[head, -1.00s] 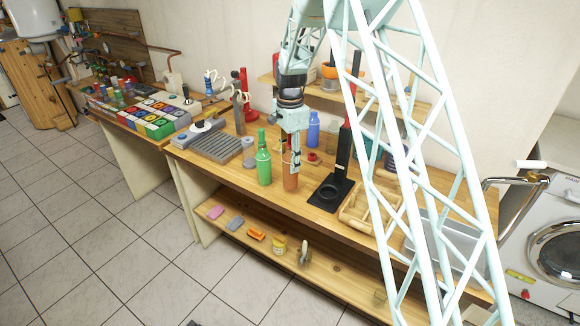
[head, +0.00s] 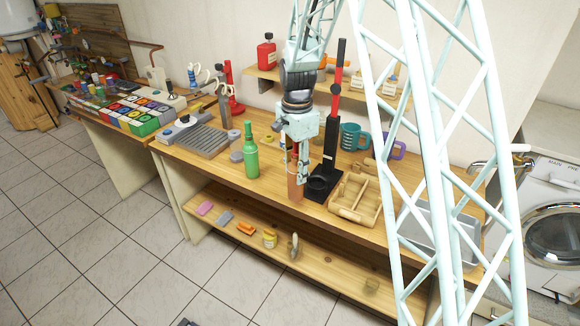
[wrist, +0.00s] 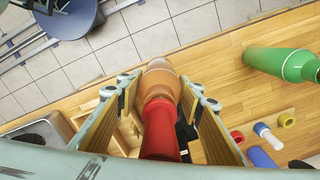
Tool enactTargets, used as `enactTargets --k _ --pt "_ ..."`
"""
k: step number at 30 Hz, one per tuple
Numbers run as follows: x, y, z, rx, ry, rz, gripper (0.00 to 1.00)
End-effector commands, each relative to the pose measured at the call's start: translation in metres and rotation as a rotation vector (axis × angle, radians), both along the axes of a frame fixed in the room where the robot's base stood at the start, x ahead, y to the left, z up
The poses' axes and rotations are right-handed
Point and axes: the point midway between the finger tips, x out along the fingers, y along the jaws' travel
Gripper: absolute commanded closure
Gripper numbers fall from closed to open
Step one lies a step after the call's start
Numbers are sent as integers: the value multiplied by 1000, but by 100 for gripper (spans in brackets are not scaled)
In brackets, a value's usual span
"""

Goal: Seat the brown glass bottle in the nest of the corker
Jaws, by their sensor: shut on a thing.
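My gripper (head: 299,170) is shut on the brown glass bottle (head: 296,189), which hangs upright below the fingers. In the wrist view the bottle (wrist: 161,84) lies between the two fingers (wrist: 160,105), with a red part at its near end. The corker (head: 332,120) has a black base, a tall black column and a red upper part. Its round nest (head: 319,184) is just right of the bottle, and the bottle appears outside it. I cannot tell whether the bottle's bottom touches the bench. In the wrist view the corker is mostly hidden behind the bottle and fingers.
A green bottle (head: 251,160) stands left of my gripper. A wooden divided tray (head: 367,212) is close right of the corker. Teal (head: 353,137) and purple mugs stand behind. The bench's front edge is close to the bottle. A metal sink basin (head: 436,240) is farther right.

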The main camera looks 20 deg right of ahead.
Motion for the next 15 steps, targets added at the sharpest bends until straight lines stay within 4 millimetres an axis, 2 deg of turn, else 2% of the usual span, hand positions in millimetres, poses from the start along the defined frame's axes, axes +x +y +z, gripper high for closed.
enactTargets --k 6,15 --pt "-17 -4 2 0 -1 0 84" --pt "-24 -6 3 0 -1 0 84"
